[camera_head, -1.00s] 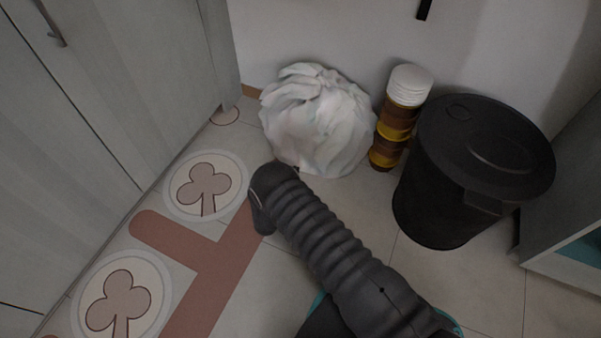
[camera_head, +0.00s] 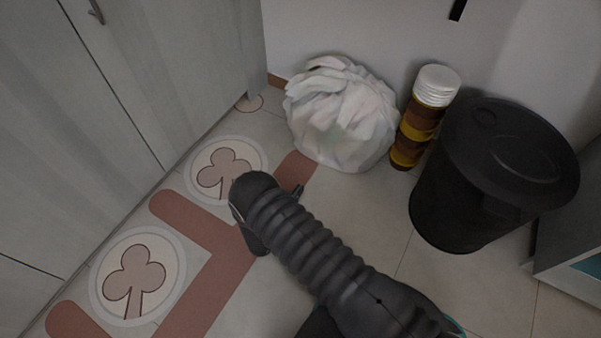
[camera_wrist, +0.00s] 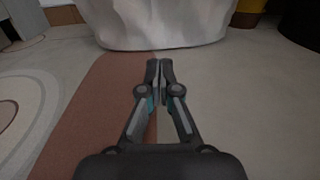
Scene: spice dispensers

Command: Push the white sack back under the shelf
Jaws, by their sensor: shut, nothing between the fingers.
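In the wrist view the lower part of the sack (camera_wrist: 155,22) fills the top middle. My gripper (camera_wrist: 160,64) is shut and empty, low over the floor, pointing at the sack. A strip of floor shows between the fingertips and the sack, so they look apart. In the head view my arm hides most of the gripper; a dark finger part (camera_head: 298,191) shows beside it.
A black lidded bin (camera_head: 470,195) is further right. The grey cabinet (camera_head: 150,75) stands on the left. The patterned floor (camera_head: 225,270) in front is clear.

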